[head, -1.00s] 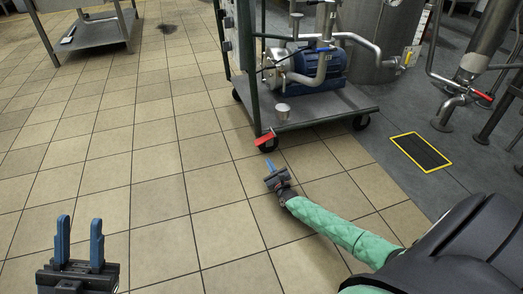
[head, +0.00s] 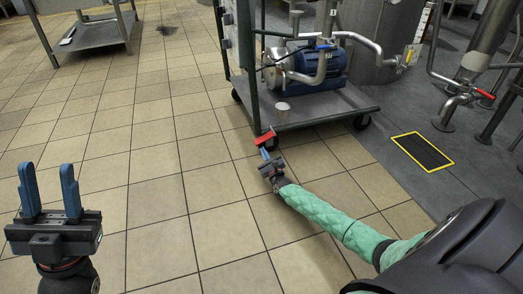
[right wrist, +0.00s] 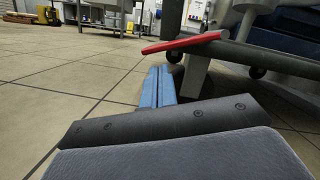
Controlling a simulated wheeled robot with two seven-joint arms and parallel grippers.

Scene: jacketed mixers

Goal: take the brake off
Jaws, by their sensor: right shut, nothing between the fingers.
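The cart's brake is a red pedal (head: 264,138) at the near-left caster of the green-framed pump cart (head: 310,112). In the right wrist view the red pedal (right wrist: 181,43) sticks out to the left from the caster, tilted slightly. My right gripper (head: 265,153) is shut and empty, its blue fingertips just below and in front of the pedal in the head view. In the right wrist view its fingers (right wrist: 158,80) are together, with tips left of and lower than the pedal; I cannot tell if they touch. My left gripper (head: 50,190) is open and empty at the lower left, over the floor.
The cart carries a blue pump (head: 318,70) and a small metal cup (head: 282,112). A yellow-edged floor drain (head: 421,152) and steel pipework with a red-handled valve (head: 484,93) are to the right. A steel table (head: 88,35) stands far left. Tiled floor between is clear.

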